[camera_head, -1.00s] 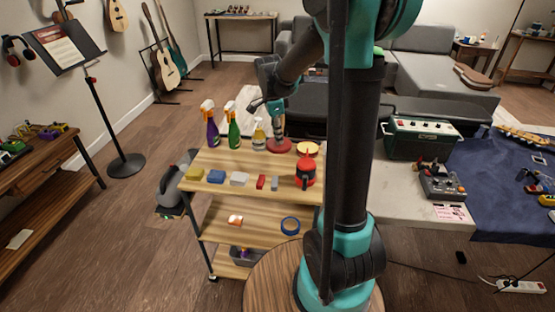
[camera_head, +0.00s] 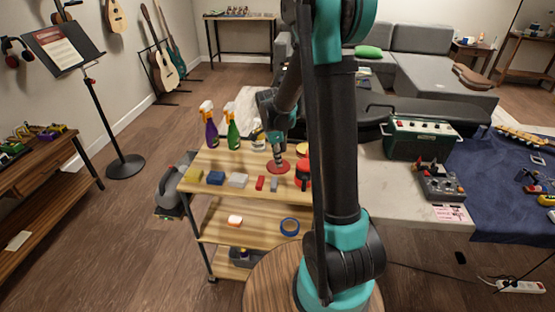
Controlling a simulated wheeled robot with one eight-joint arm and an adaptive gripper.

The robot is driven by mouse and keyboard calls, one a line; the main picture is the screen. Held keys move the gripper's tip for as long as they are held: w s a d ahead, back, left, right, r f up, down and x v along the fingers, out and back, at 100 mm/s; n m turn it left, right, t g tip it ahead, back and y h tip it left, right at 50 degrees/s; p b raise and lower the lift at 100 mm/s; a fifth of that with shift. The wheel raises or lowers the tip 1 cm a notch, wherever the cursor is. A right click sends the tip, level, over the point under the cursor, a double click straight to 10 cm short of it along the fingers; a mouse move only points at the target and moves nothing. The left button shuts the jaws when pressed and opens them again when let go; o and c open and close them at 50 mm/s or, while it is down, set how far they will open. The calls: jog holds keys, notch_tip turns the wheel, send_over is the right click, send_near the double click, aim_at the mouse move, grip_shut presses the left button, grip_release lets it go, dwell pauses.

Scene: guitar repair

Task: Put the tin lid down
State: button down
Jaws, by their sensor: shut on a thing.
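The tin lid (camera_head: 276,168) is a flat red disc under my gripper (camera_head: 277,159), over the top shelf of the wooden cart (camera_head: 222,164). My gripper points down and is shut on the lid near its middle. I cannot tell whether the lid touches the shelf or hangs just above it. Behind it to the right, a round yellowish thing (camera_head: 302,147), perhaps the open tin, shows partly beside my arm.
A red container (camera_head: 302,170) is close right of the lid, half hidden by my arm. Purple (camera_head: 211,132) and green (camera_head: 233,133) spray bottles and a clear bottle (camera_head: 259,143) stand behind. Clear shelf lies left of the lid.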

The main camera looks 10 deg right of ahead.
aim_at(274, 166)
jog(key=c, duration=1.5)
grip_release()
jog(key=shift+f, duration=0.1)
jog(key=shift+o, duration=0.2)
notch_tip(274, 166, up, 12)
jog(key=a, duration=0.1)
jog(key=shift+a, duration=0.25)
jog(key=shift+s, duration=0.1)
